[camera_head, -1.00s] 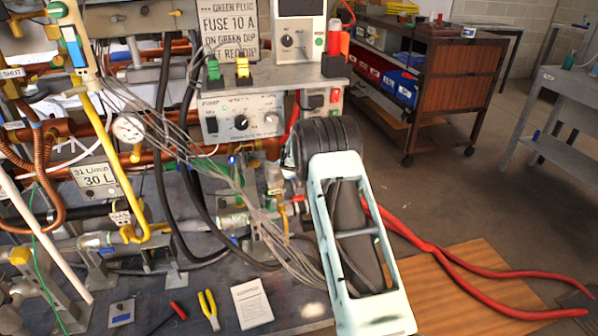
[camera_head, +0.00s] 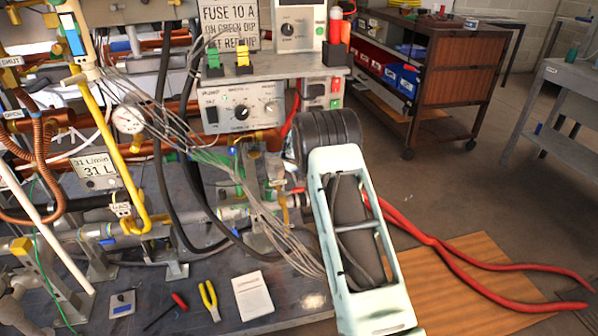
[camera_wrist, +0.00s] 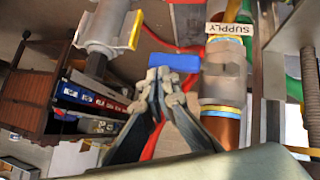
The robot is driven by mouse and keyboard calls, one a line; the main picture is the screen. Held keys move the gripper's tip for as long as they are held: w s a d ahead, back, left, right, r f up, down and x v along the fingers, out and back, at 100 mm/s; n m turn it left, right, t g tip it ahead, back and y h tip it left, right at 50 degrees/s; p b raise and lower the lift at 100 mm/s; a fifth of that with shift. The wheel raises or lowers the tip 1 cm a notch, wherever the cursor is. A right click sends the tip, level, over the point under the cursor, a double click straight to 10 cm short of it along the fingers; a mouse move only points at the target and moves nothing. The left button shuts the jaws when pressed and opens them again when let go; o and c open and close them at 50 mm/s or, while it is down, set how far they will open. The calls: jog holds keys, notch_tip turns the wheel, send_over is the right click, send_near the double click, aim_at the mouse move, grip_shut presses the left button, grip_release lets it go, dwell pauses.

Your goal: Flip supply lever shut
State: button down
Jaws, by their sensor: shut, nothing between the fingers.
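In the wrist view, a tag reading SUPPLY (camera_wrist: 230,28) sits by a grey valve body (camera_wrist: 222,72) on a copper pipe with blue and yellow bands. A blue lever handle (camera_wrist: 174,62) sticks out to the left of that valve body. My gripper (camera_wrist: 165,80) is shut and empty, with its fingertips right at the blue handle. I cannot tell whether they touch it. In the head view, my arm reaches to the pipework, and the fingers and the lever cannot be made out there.
Grey cables hang close to my arm. A pump box (camera_head: 242,107) stands above the pipework, with a pressure gauge (camera_head: 128,118) to its left. A brown cart (camera_head: 460,65) stands behind on the right.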

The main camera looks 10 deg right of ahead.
jog(key=s+a+r, duration=0.1)
jog(key=s+a, duration=0.1)
jog(key=s, duration=0.5)
jog(key=s+a+r, duration=0.2)
jog(key=s+a, duration=0.1)
jog(key=s, duration=0.4)
jog(key=shift+s, duration=0.25)
jog(key=shift+a+r, duration=0.1)
dwell(0.3)
